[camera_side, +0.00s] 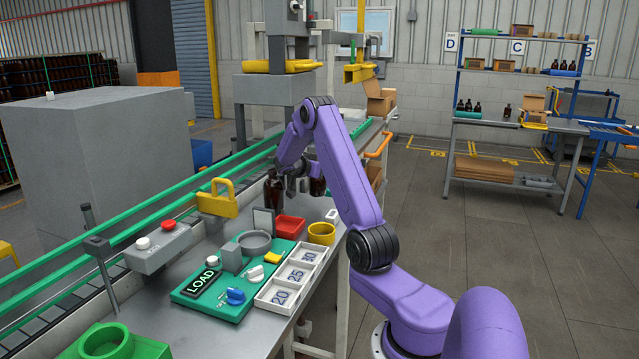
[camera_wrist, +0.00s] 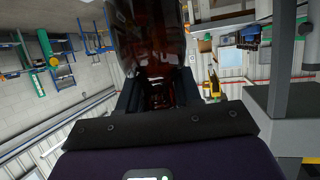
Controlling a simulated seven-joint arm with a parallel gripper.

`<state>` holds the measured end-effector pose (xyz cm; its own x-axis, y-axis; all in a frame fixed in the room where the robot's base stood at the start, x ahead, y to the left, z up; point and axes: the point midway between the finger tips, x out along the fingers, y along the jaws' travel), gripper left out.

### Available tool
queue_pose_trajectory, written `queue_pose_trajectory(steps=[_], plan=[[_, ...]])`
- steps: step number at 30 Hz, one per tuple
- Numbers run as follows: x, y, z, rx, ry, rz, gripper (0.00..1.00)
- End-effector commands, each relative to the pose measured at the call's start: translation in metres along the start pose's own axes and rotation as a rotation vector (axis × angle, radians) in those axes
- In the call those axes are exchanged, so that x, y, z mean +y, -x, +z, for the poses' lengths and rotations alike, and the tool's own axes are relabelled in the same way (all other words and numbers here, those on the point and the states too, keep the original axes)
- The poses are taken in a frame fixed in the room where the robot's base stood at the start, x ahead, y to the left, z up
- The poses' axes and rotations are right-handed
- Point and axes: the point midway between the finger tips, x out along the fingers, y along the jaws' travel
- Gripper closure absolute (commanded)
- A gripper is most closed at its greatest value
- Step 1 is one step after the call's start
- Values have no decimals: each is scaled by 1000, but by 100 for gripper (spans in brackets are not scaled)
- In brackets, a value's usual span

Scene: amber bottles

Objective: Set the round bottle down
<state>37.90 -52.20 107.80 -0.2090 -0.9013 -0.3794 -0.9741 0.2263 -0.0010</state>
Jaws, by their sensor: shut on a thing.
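A brown glass bottle fills the upper middle of the wrist view (camera_wrist: 150,35), its narrower part reaching down between the dark fingers. My gripper (camera_wrist: 158,100) is shut on this round bottle. In the side view, my gripper (camera_side: 298,178) is small and dark, over the far end of the bench. Dark amber glass (camera_side: 274,192) also stands just left of the gripper. I cannot tell whether the held bottle's base touches anything.
A red bin (camera_side: 290,228), a yellow cup (camera_side: 321,234) and a small framed panel (camera_side: 263,222) stand close in front. A green board (camera_side: 215,308) and a white numbered tray (camera_side: 263,297) lie nearer. A green-railed conveyor (camera_side: 150,220) runs along the left; a grey machine (camera_side: 268,105) stands behind.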

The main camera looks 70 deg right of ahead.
Motion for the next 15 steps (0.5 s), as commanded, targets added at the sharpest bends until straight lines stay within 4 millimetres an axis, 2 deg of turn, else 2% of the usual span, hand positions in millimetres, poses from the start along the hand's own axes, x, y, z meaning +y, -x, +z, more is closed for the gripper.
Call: queue_pose_trajectory(steps=[9,15], plan=[[-10,-14,11,1,1,0,99],[-9,-23,36,0,3,1,99]])
